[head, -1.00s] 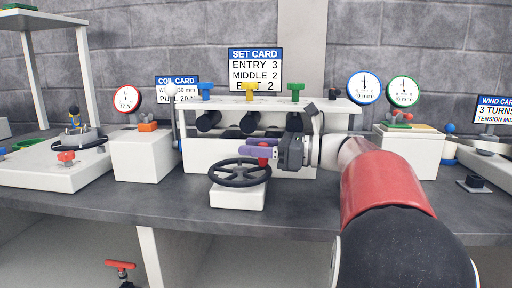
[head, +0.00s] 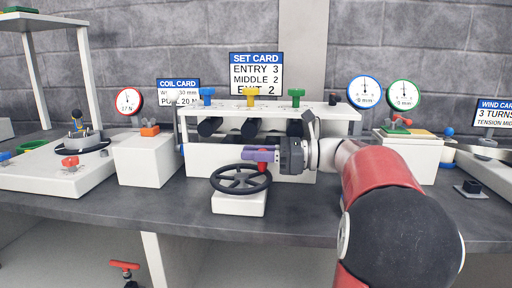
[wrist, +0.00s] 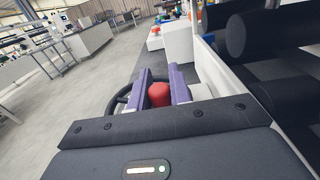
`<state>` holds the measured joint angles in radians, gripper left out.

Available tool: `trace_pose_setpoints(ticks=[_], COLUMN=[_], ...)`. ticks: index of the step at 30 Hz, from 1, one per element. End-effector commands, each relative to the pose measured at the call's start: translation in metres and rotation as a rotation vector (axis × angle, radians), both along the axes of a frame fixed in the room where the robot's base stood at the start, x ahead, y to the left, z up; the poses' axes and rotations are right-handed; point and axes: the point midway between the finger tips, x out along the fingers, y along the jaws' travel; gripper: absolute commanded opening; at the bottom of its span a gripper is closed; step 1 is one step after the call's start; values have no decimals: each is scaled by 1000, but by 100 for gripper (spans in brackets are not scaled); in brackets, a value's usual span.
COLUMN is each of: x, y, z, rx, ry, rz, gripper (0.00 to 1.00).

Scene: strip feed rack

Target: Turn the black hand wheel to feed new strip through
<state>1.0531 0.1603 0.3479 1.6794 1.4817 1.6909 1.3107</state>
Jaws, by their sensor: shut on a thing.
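The black hand wheel (head: 240,190) lies flat on a white block at the front of the bench. It has a red knob (head: 263,163) on its rim at the far right side. My gripper (head: 261,154) comes in from the right, and its purple fingers are shut on the red knob. In the wrist view the knob (wrist: 159,94) sits between the two fingers, with part of the wheel rim (wrist: 121,98) behind the left finger. The white strip rack (head: 200,158) with black rollers (head: 250,127) stands behind the wheel.
Blue, yellow and green T-handles top the rack, beside the blue-rimmed gauge (head: 364,91) and green-rimmed gauge (head: 403,93). The set card (head: 256,73) stands behind. A white box (head: 147,158) is left of the rack, another (head: 410,158) right. Bench in front of the wheel is clear.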

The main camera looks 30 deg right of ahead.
Motion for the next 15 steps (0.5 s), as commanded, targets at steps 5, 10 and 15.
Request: trace_pose_setpoints(ticks=[5,10,15], x=[0,0,0], y=[0,0,0], z=[0,0,0], rx=[0,0,0], ry=[-2,-2,-1], rz=[-2,-2,-2], gripper=[24,42,42])
